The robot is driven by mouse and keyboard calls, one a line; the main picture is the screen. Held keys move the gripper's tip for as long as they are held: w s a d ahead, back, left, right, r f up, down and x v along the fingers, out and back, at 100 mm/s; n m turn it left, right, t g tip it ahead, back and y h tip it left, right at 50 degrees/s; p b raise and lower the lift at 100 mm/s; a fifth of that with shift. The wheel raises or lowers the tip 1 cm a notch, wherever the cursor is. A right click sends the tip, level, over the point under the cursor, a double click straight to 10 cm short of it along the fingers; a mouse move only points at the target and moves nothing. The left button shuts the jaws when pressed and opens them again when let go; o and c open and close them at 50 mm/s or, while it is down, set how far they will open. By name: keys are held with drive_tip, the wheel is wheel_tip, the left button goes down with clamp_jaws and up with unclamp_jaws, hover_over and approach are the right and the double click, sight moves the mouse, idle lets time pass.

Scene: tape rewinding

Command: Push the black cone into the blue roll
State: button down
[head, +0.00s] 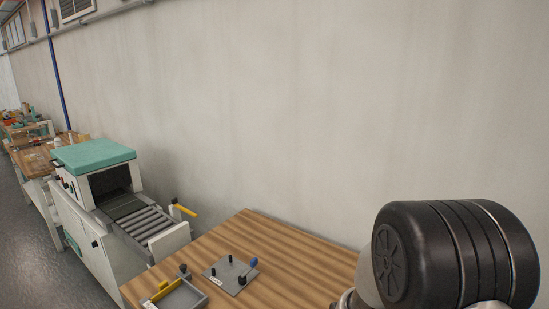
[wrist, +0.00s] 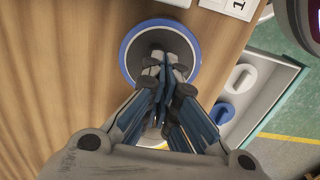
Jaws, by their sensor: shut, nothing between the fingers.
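The blue roll (wrist: 124,50) lies on the wooden table in the wrist view and shows as a blue ring with a pale inner edge. The black cone (wrist: 147,40) shows as a dark round face inside the ring. My gripper (wrist: 165,65) is shut and empty, with its fingertips over the middle of the cone. The fingers hide the cone's centre and the near side of the roll, so I cannot tell whether they touch or how deep the cone sits. Neither the roll, the cone nor the gripper shows in the head view.
A grey tray (wrist: 288,75) with white and blue knobs lies right of the roll. A white card (wrist: 238,8) lies above. In the head view, the wooden table (head: 285,262) carries a grey plate (head: 222,280) with black pegs. A green-topped machine (head: 92,154) stands at left.

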drive_tip(key=shift+r, duration=0.1)
wheel_tip(320, 180, up, 8)
drive_tip(key=p, duration=0.6)
idle(0.4)
drive_tip(key=s+r+m+t, duration=0.2)
drive_tip(key=s+r+m, duration=0.3)
drive_tip(key=r, duration=0.7)
drive_tip(key=s+r+m+t, duration=0.2)
drive_tip(key=s+r+m, duration=0.3)
drive_tip(key=s+r, duration=0.5)
wheel_tip(320, 180, up, 3)
drive_tip(key=shift+f+m+t, duration=0.1)
drive_tip(key=shift+m+t, duration=0.2)
drive_tip(key=shift+m, duration=0.1)
